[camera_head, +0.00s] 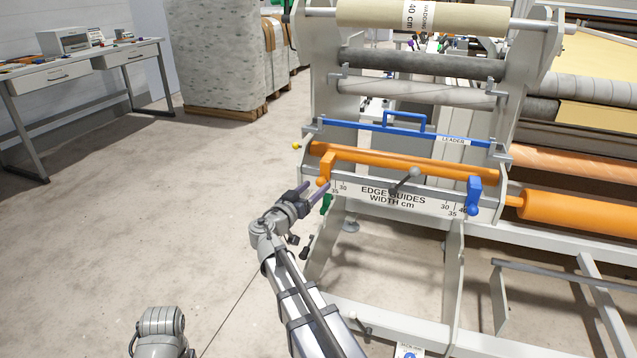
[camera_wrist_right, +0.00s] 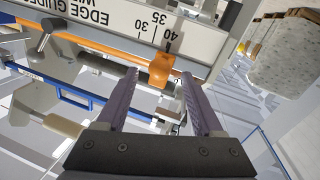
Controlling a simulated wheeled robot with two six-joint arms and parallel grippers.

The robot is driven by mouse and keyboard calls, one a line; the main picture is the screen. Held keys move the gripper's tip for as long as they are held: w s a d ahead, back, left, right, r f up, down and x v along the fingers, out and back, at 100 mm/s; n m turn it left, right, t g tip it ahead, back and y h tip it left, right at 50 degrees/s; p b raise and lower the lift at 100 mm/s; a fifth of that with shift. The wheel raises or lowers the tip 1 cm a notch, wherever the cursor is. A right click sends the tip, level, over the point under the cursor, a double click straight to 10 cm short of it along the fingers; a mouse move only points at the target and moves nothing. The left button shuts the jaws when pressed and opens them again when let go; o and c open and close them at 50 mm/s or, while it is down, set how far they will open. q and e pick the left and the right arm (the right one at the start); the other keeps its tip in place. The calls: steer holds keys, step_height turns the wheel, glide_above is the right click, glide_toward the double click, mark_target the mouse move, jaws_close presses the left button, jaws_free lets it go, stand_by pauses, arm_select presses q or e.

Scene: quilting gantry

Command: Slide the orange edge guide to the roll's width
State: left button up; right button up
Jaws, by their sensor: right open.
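The orange edge guide (camera_head: 326,167) sits at the left end of the rail, near the 35 mark of the width scale (camera_head: 392,196). In the right wrist view the orange guide (camera_wrist_right: 161,70) is beside the 40 mark. My right gripper (camera_head: 306,186) is open just left of the guide, its purple fingers pointing at it. In the wrist view the guide appears ahead, between the fingertips (camera_wrist_right: 159,75); contact cannot be told. The roll (camera_head: 440,16) at the top carries a 40 cm label. My left gripper is out of view.
A blue edge guide (camera_head: 473,194) sits at the rail's right end. A dark-knobbed lever (camera_head: 405,181) stands between the guides. An orange roller (camera_head: 400,161) lies behind, below the blue leader bar (camera_head: 405,133). Open floor (camera_head: 150,210) lies to the left.

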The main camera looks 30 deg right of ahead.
mark_target(319, 185)
steer(key=shift+x, duration=2.1)
jaws_close()
steer(key=shift+s, duration=0.15)
